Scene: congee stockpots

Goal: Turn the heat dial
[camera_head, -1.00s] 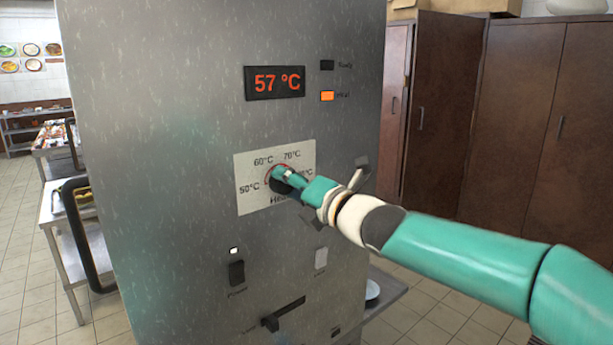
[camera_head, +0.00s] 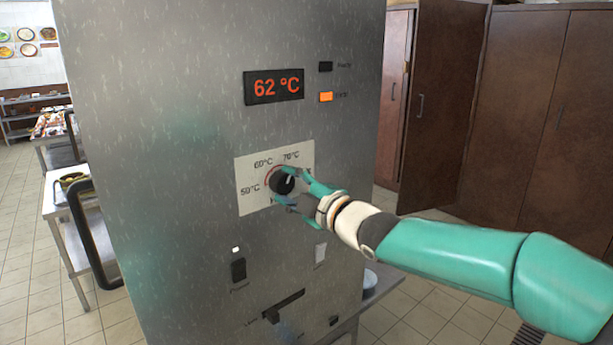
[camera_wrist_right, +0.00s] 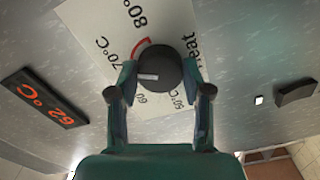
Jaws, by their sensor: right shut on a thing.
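The heat dial (camera_head: 281,183) is a round black knob with a pale mark, on a white scale plate (camera_head: 245,165) on the steel front. The plate carries temperature labels. My right gripper (camera_head: 292,187) is shut on the dial, one finger above and one below it in the head view. In the right wrist view the dial (camera_wrist_right: 163,68) sits between the two fingers of the gripper (camera_wrist_right: 160,92). A red arc shows beside the dial. Its exact setting is hard to read. The display (camera_head: 274,86) reads 62 °C. My left gripper is not in view.
An orange lamp (camera_head: 326,97) is lit beside the display, with a dark one (camera_head: 326,66) above it. A black switch (camera_head: 238,269) and a slot with a lever (camera_head: 272,314) are below. A black handle (camera_head: 92,240) sticks out left.

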